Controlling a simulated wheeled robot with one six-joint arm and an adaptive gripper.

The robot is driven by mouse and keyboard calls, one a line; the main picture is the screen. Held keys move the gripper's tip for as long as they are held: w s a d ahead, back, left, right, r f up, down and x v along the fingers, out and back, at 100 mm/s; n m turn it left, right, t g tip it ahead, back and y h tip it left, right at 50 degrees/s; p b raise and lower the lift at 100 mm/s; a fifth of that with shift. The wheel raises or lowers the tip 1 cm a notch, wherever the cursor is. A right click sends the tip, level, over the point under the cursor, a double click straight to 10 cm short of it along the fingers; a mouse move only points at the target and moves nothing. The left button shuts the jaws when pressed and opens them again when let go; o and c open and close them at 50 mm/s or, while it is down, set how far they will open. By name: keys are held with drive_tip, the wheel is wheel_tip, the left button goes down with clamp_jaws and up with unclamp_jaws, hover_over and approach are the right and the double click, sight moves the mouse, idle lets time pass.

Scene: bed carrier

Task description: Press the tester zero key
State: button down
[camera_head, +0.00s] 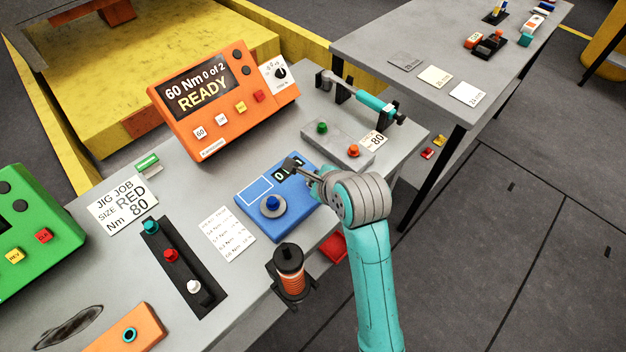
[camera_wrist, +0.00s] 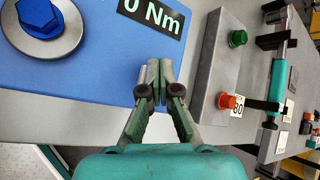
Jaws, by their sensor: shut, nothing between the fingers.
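The blue tester (camera_head: 247,207) lies on the grey bench, with a dark display reading partly "0" and a blue hex head (camera_head: 272,204) on a grey disc. In the wrist view the tester (camera_wrist: 75,85) fills the upper left, its display (camera_wrist: 150,14) ends in "0 Nm", and the blue hex head (camera_wrist: 37,15) is at top left. I cannot make out a zero key in either view; my gripper may cover it. My gripper (camera_head: 292,164) is over the tester's right part and covers some of the display. In the wrist view its fingertips (camera_wrist: 158,70) meet, empty, near the tester's right edge.
A grey block (camera_head: 337,143) with green and red buttons stands right of the tester, before a teal torque wrench (camera_head: 372,102) on supports. An orange controller (camera_head: 222,98) reads "60 Nm 0 of 2 READY". A printed card (camera_head: 227,233) and orange-banded post (camera_head: 290,269) are near the tester.

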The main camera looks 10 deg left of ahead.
idle(0.4)
drive_tip(key=shift+r, duration=0.85)
drive_tip(key=shift+r, duration=2.55)
